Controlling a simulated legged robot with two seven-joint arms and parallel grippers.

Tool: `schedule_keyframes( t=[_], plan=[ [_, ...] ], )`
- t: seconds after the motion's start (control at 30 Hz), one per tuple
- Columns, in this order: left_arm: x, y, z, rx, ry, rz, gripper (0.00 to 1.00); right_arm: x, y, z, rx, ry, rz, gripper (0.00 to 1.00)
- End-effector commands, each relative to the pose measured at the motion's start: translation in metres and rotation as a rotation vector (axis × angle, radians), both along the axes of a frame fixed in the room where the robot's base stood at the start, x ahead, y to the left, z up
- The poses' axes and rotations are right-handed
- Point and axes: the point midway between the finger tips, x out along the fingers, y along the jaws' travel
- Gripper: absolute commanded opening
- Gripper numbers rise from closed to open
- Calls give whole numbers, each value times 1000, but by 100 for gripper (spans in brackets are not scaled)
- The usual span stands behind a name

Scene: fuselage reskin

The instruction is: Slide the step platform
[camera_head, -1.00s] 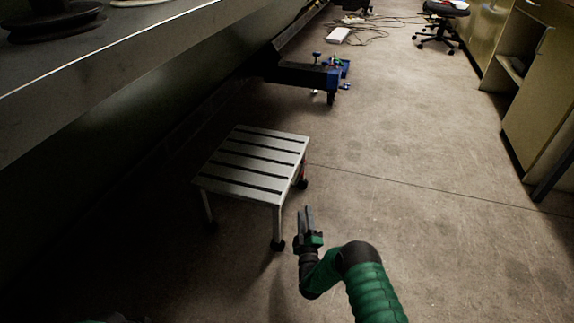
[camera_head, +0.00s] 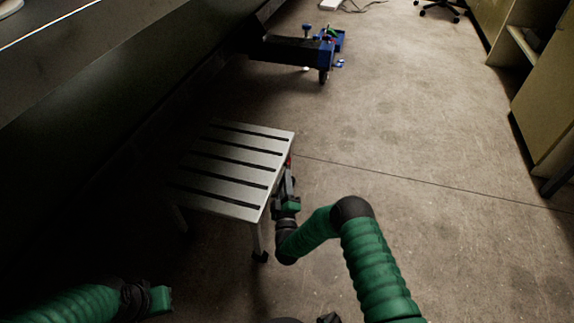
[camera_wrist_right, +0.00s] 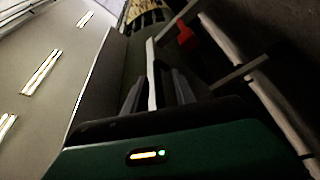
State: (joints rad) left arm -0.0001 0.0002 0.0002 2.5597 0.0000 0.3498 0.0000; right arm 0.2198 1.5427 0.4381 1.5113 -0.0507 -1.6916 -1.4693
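The step platform (camera_head: 232,165) is a grey slatted metal step on legs, standing on the floor left of centre. My right gripper (camera_head: 288,178) is beside its right edge, low by the right side legs. In the right wrist view, the fingers (camera_wrist_right: 158,88) are apart, with a pale metal bar of the platform (camera_wrist_right: 151,75) showing between them. I see no clear grip on it. My left gripper (camera_head: 158,298) is at the lower left, in front of the platform and apart from it; its fingers are too dark to read.
A blue wheeled stand (camera_head: 300,50) is beyond the platform. Cabinets (camera_head: 545,100) line the right. The floor (camera_head: 430,150) between them is clear.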

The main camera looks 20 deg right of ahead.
Motion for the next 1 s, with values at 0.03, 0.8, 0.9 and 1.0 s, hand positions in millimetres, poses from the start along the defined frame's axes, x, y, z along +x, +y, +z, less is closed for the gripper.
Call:
schedule_keyframes(
  t=[0.03, 0.8, 0.9, 1.0],
  plan=[
    [0, 0, 1, 0, 0, 0, 0, -1, 2, 1, 0, 0, 0, 33],
    [0, 0, 1, 0, 0, 0, 0, -1, 5, 0, 0, 2, 4, 0],
    [0, 0, 1, 0, 0, 0, 0, -1, 5, 0, 0, 3, 5, 0],
    [0, 0, 1, 0, 0, 0, 0, -1, 6, 0, 0, 4, 7, 0]
  ],
)
